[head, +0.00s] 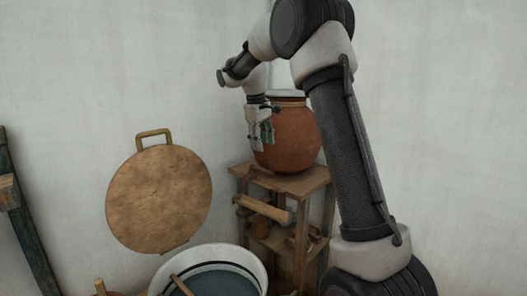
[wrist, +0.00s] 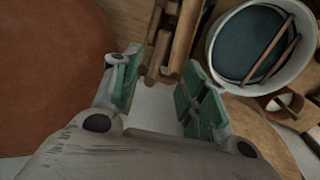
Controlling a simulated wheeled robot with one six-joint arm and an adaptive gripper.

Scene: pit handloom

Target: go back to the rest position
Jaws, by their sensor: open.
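My gripper (head: 262,136) hangs in front of the left side of a big clay pot in the head view, with its fingers pointing down. In the wrist view my gripper (wrist: 160,92) has its two green-padded fingers spread wide, with nothing between them. The clay pot (head: 295,138) stands on top of a wooden stand, and part of its left side is hidden behind my gripper. In the wrist view the pot (wrist: 48,70) fills the left side.
The wooden stand (head: 305,182) has rollers and small items on its lower levels. A white basin (head: 257,262) of dark liquid with sticks stands at the front. A round wooden disc (head: 160,198) with a handle leans on the wall. A dark wooden post (head: 22,225) is at far left.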

